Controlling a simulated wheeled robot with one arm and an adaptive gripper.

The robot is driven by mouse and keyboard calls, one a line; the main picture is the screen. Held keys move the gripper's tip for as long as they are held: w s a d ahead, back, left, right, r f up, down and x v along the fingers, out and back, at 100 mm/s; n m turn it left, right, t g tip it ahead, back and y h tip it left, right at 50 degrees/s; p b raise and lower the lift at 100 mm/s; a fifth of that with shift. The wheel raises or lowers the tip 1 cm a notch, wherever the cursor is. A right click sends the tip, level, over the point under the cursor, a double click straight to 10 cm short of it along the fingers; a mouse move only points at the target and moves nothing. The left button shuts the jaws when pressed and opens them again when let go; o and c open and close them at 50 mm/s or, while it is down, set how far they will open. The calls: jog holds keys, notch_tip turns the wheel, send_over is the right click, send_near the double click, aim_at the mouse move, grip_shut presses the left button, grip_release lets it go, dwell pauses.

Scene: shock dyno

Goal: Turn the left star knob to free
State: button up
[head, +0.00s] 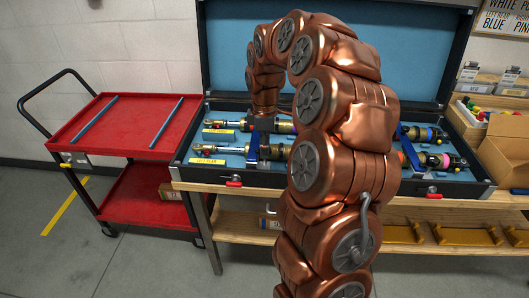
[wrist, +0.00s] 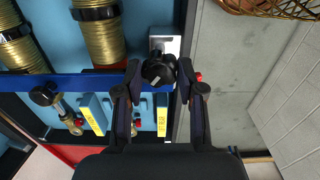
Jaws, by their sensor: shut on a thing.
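The black star knob (wrist: 160,66) sits in front of a silver plate (wrist: 165,41) beside a blue bar (wrist: 225,83) in the wrist view. A light mark on the knob slants. My gripper (wrist: 159,75) is shut on the knob, with one dark finger on each side of it. In the head view my gripper (head: 263,124) is over the left half of the open case (head: 330,186), and the knob is hidden there. The blue bar shows below it in the head view (head: 253,150). I cannot read a free or locked marking.
Gold-bodied shock absorbers (head: 280,127) lie in the case's blue lining, with yellow-labelled blue blocks (head: 207,161) nearby. A red cart (head: 125,124) stands left of the wooden bench. An open cardboard box (head: 505,150) is at the right. My arm covers the case's middle.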

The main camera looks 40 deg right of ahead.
jog(key=m+b, duration=0.3)
jog(key=m, duration=0.2)
jog(key=shift+w+f+m+b, duration=0.1)
jog(key=shift+m+b, duration=0.2)
jog(key=m+b, duration=0.1)
jog(key=m, duration=0.2)
jog(key=shift+b, duration=0.3)
jog(key=shift+m+b, duration=0.35)
jog(key=shift+m, duration=0.75)
jog(key=o, duration=1.1)
jog(key=shift+o, duration=0.2)
notch_tip(320, 180, up, 12)
